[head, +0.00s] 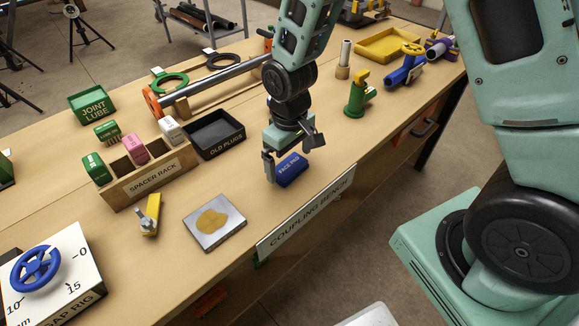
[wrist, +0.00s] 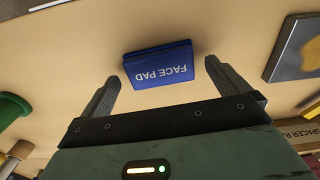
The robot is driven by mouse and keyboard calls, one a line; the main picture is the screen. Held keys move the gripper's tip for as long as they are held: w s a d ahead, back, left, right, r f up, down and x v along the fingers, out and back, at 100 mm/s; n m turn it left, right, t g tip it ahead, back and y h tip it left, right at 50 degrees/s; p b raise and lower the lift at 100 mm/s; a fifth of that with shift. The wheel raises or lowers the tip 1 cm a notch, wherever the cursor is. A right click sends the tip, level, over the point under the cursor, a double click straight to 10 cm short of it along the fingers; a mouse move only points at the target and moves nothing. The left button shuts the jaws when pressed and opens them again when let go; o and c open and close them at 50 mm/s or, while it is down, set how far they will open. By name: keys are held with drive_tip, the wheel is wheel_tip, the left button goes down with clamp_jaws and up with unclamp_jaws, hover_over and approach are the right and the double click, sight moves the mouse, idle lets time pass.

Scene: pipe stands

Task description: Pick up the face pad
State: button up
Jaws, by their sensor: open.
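The face pad (head: 291,170) is a small blue block with white lettering, lying on the wooden bench near its front edge. In the wrist view the face pad (wrist: 158,65) lies just beyond the fingertips, roughly centred between them, with its lettering upside down. My gripper (head: 291,160) points down over the bench with its fingers apart, close to the pad. In the wrist view my gripper (wrist: 162,76) is open and nothing is held between the two fingers. I cannot tell whether a finger touches the pad.
A metal plate with a tan patch (head: 214,222) lies left of the pad. The black OLD PLUGS tray (head: 238,142) and the SPACER RACK (head: 152,182) stand behind it. A green fitting (head: 355,98) stands to the right. Bare bench surrounds the pad.

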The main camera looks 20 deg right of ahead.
sight(289, 165)
drive_tip(key=shift+f, duration=0.8)
drive_tip(key=c, duration=0.9)
drive_tip(key=shift+r, duration=0.1)
wheel_tip(289, 165, up, 10)
